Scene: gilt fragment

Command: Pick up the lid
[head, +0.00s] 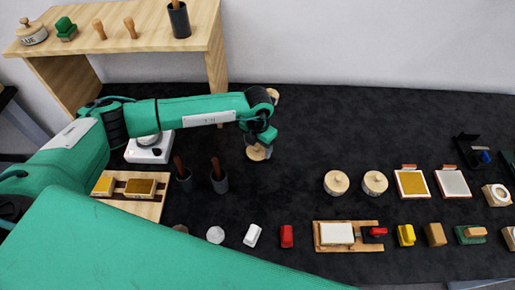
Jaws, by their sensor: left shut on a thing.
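My left gripper (258,139) reaches in from the left and points down over the dark table. It is shut on the lid (258,153), a round pale wooden disc showing just below the fingers. The gripper partly covers the lid, and I cannot tell whether the lid touches anything beneath it. Two similar round wooden lidded pieces, one (336,182) and another (374,182), stand to the right. My right gripper is not in view.
A wooden shelf (150,28) stands at the back left. Two dark cups with brown handles, one (219,182) beside another (184,182), stand left of the gripper. A wooden board with a white block (336,233) lies at front right. The back right of the table (380,120) is clear.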

